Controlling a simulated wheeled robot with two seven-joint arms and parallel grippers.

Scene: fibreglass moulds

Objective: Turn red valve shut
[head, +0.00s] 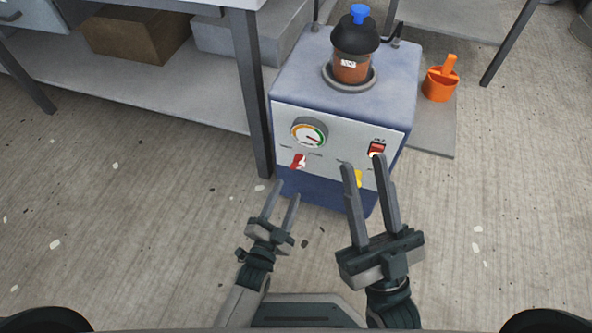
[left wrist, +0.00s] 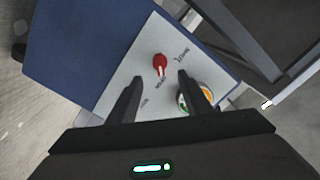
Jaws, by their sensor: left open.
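The red valve (head: 298,161) is a small knob with a white mark on the pale front panel of a blue machine (head: 345,65), below a round gauge (head: 309,134). In the left wrist view the red valve (left wrist: 160,63) lies ahead of and between the fingertips. My left gripper (head: 282,191) is open and empty, a little below and in front of the valve, apart from it. My right gripper (head: 363,162) is open, its fingers in front of the panel's right part, beside a partly hidden yellow knob (head: 358,178).
A red switch (head: 376,149) is at the panel's upper right. A dark-capped bottle (head: 353,50) stands on the machine. A table leg (head: 250,95) rises close to the machine's left side. An orange container (head: 440,82) sits to the right. The floor in front is clear.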

